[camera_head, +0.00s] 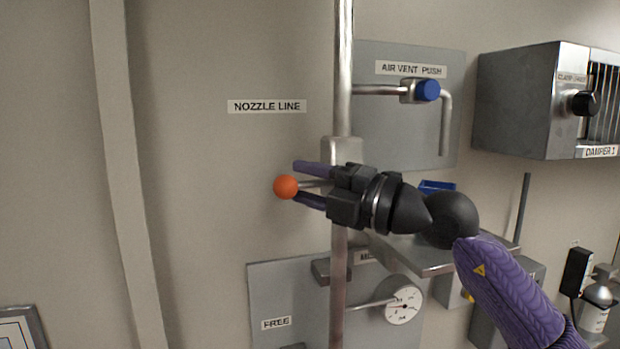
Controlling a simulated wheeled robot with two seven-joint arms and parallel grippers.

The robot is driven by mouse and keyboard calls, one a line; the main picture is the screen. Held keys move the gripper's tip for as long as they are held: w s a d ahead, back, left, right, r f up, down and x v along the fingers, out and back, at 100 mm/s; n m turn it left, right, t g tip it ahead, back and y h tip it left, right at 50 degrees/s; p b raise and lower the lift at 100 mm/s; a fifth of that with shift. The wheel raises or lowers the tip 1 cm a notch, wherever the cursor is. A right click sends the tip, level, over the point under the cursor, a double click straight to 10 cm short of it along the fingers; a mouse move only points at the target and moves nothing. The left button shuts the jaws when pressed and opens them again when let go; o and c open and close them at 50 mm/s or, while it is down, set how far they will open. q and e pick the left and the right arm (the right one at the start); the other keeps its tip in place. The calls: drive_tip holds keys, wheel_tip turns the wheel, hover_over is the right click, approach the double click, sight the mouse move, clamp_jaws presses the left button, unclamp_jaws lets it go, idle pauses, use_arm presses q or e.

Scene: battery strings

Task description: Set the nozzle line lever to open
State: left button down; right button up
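The nozzle line lever is a thin metal rod with an orange ball knob (286,187), and it points left from the valve body (342,151) on the vertical pipe (342,75). The label NOZZLE LINE (267,106) is on the wall above and left of it. My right gripper (298,182) reaches in from the right, in front of the pipe. Its two purple fingers are apart, one above and one below the rod, with the ball at their tips. I see gaps between rod and fingers. The gripper hides the rod's inner end. My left gripper is out of view.
The air vent panel with a blue button (427,90) is right of the pipe. A grey damper box (520,100) juts out at upper right. A gauge (403,305) on a panel and a shelf (430,258) lie below.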

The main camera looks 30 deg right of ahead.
clamp_jaws()
idle(1.2)
